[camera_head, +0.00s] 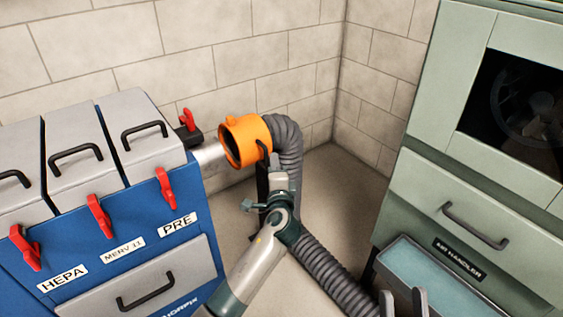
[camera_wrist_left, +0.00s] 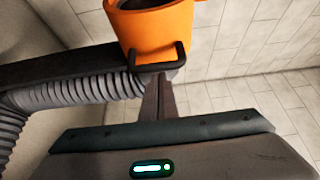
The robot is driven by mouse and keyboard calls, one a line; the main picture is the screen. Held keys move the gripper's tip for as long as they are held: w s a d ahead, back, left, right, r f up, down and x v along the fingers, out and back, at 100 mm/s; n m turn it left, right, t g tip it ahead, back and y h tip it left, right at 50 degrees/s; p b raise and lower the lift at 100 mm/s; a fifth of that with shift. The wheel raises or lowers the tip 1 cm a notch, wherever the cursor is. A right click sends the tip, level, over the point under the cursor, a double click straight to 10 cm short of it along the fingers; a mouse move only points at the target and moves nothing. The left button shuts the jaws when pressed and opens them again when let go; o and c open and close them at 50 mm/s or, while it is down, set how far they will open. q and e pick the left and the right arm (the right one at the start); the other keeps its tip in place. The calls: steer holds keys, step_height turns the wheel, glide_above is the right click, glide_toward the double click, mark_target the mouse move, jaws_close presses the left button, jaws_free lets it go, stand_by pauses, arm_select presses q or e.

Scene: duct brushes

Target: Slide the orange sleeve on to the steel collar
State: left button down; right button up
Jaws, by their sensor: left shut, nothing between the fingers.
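The orange sleeve (camera_head: 253,137) sits on the end of the grey ribbed hose, its dark open mouth facing left. The steel collar (camera_head: 209,154) sticks out from the right side of the blue unit, its end close beside the sleeve's mouth. I cannot tell whether they touch. My left gripper (camera_head: 264,157) is at the sleeve's lower right. In the left wrist view its shut, empty fingers (camera_wrist_left: 159,92) point at the black handle loop (camera_wrist_left: 182,60) on the orange sleeve (camera_wrist_left: 158,28); contact is unclear. My right gripper (camera_head: 403,303) shows two separated fingertips at the bottom edge.
The blue filter unit (camera_head: 130,262) with red latches fills the left. The green air handler (camera_head: 440,195) stands at the right, with a teal tray-like part (camera_head: 440,275) below. The hose (camera_head: 335,275) runs down right between them. A block wall (camera_head: 210,50) closes the back.

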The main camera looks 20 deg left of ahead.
arm_select(q)
steer(key=shift+s, duration=0.1)
arm_select(e)
steer(key=shift+f, duration=0.15)
arm_select(q)
steer(key=shift+a, duration=0.1)
